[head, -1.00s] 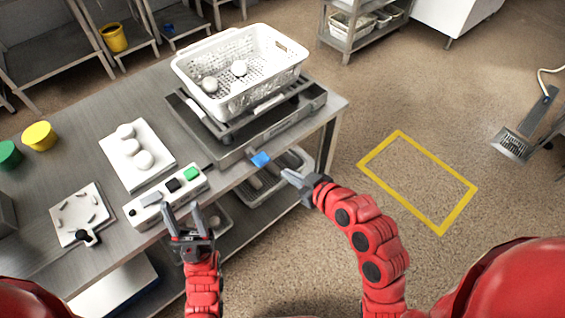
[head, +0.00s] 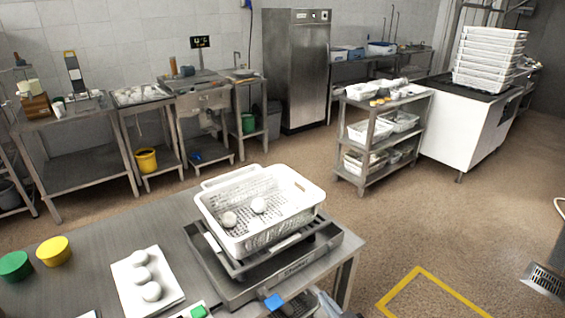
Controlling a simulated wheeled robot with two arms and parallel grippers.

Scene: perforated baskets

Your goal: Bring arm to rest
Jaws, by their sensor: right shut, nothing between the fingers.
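My right gripper (head: 332,304) shows only as a small grey piece at the bottom edge of the head view, just right of the blue block (head: 273,302) on the table's front edge. It is shut and empty; the rest of that arm is below the picture. My left gripper is out of view. A white perforated basket (head: 308,196) with two white round pieces in it stands on a dark scale-like stand (head: 238,292) on the steel table (head: 60,292).
A white tray (head: 124,278) with three white pieces lies on the table. Yellow (head: 54,251) and green (head: 15,266) tubs stand at its left. A shelf cart (head: 368,181) and stacked white baskets (head: 487,60) are behind. The floor right of the table is clear, with a yellow outline (head: 400,289).

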